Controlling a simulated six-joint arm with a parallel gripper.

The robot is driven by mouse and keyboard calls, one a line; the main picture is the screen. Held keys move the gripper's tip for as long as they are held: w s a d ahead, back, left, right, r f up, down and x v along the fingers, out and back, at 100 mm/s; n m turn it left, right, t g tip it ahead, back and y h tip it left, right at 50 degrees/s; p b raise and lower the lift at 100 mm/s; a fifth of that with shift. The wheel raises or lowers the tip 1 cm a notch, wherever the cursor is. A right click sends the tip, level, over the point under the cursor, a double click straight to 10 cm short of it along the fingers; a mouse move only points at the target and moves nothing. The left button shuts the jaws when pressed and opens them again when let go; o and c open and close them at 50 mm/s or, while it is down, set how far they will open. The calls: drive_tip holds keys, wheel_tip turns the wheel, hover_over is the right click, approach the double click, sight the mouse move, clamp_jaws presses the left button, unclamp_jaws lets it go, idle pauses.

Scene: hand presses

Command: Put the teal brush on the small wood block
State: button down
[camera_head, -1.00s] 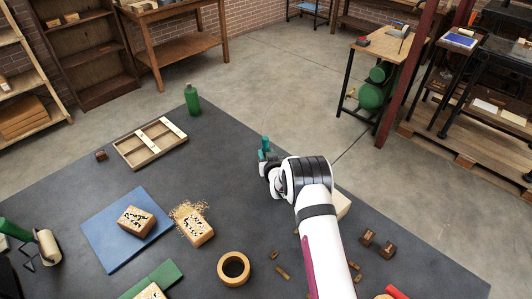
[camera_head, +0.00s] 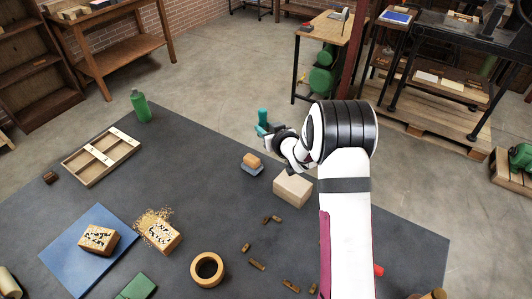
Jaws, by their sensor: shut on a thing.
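My gripper (camera_head: 267,132) is at the far edge of the dark table, reaching out at the end of my white arm. It is shut on the teal brush (camera_head: 263,117), whose upper part stands up above the jaws. The brush's lower part is partly hidden by the gripper. A small orange-brown wood block (camera_head: 251,159) lies on a grey-blue piece just below and left of the gripper. A larger pale block (camera_head: 293,189) stands on the table to its right. The brush is apart from both blocks in the picture.
A green bottle (camera_head: 141,107) and a compartment tray (camera_head: 102,157) stand at the left. A blue mat (camera_head: 88,252) bears a carved block (camera_head: 98,239). A round wooden bowl (camera_head: 207,269) and several small wood pieces lie in front. The middle of the table is clear.

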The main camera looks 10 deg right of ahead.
drive_tip(key=s+d+r, duration=0.3)
drive_tip(key=s+d, duration=0.5)
drive_tip(key=d, duration=0.2)
drive_tip(key=s+d+r+n+y, duration=0.1)
drive_tip(key=s+d, duration=0.1)
drive_tip(key=s, duration=0.6)
drive_tip(key=s+d+r+n+y, duration=0.1)
drive_tip(key=s+d, duration=0.1)
drive_tip(key=s, duration=0.5)
hover_over(298, 188)
wheel_tip(298, 188, down, 7)
drive_tip(key=shift+s+r, duration=0.1)
drive_tip(key=shift+r, duration=0.1)
wheel_tip(298, 188, down, 3)
drive_tip(key=shift+f, duration=0.45)
